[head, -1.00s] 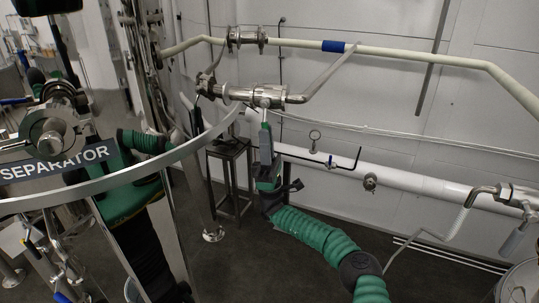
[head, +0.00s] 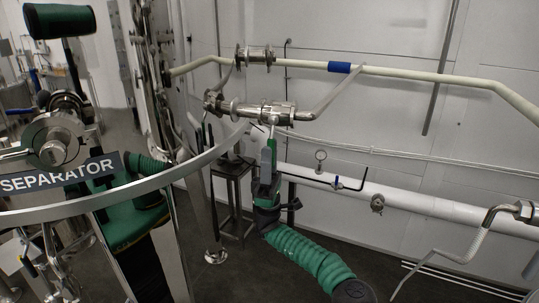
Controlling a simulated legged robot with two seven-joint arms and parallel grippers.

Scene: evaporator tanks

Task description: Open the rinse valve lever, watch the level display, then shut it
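The valve lever (head: 273,137) hangs down from a steel valve (head: 262,112) on the short pipe near the middle of the head view. My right gripper (head: 267,164) comes up from below on a ribbed green arm and overlaps the lever's lower part. I cannot tell whether its fingers are closed around the lever or only beside it. My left gripper cannot be made out. No level display can be read in this view.
A curved metal rail with a SEPARATOR sign (head: 60,175) crosses the left foreground. A small metal stand (head: 232,190) is behind the gripper. A white pipe (head: 410,204) with a gauge (head: 320,156) runs along the wall. Dark floor is open at lower centre.

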